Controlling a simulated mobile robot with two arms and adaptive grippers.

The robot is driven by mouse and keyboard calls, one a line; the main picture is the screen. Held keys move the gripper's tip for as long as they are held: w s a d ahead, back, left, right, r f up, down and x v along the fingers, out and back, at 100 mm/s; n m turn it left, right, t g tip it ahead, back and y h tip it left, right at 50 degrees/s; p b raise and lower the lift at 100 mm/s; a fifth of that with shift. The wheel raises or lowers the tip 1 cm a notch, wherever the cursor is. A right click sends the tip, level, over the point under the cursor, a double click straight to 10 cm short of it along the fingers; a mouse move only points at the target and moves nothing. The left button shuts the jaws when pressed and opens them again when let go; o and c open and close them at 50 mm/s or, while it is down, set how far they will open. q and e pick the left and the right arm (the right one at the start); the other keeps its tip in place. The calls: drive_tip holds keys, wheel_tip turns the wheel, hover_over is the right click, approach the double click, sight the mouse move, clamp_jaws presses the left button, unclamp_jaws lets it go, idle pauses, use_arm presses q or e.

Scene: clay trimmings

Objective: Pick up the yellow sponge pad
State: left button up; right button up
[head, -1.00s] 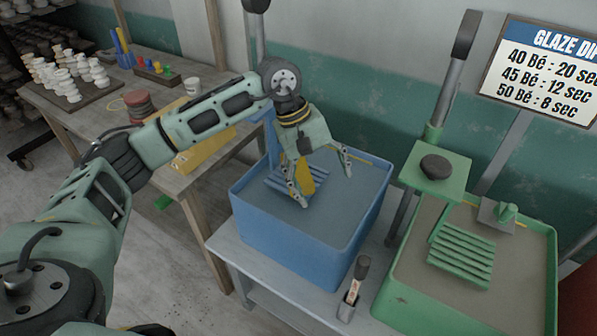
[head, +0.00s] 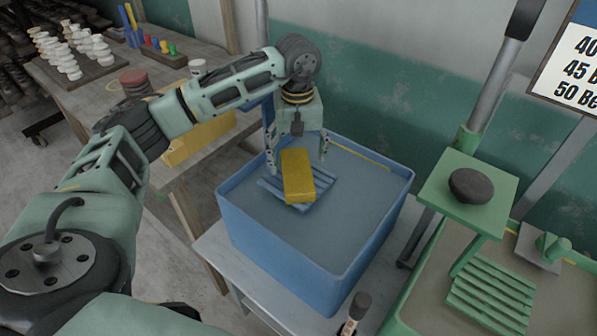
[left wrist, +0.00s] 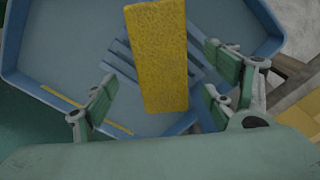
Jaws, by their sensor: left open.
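The yellow sponge pad (head: 297,178) is a long rectangular block over the blue slatted rack in the blue tub (head: 281,256). My left gripper (head: 298,158) is open above the tub, its fingers on either side of the pad's far part in the head view. In the left wrist view, the pad (left wrist: 158,55) runs lengthwise between the open fingers of the left gripper (left wrist: 160,85), with a gap on each side. I cannot tell how far the fingertips are above the rack. My right gripper is not in view.
A green tub with a green slatted rack (head: 490,298) stands at the right, beneath a green plate (head: 467,193) bearing a dark knob. A wooden table (head: 110,118) with small white pieces is at the left. The blue tub's walls enclose the pad.

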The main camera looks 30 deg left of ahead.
sight(297, 169)
use_arm(q)
wheel_tip(297, 169, down, 5)
drive_tip(key=shift+w+a+r+p, duration=0.1)
drive_tip(key=shift+a+r+p, duration=0.05)
drive_tip(key=shift+p, duration=0.7)
drive_tip(key=shift+f, duration=0.25)
drive_tip(key=c, duration=1.4)
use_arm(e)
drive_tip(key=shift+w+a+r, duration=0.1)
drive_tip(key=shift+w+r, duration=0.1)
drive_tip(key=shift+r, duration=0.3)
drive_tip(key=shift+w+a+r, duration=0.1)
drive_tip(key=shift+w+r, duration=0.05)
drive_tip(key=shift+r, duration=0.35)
use_arm(q)
drive_tip(key=shift+r, duration=0.2)
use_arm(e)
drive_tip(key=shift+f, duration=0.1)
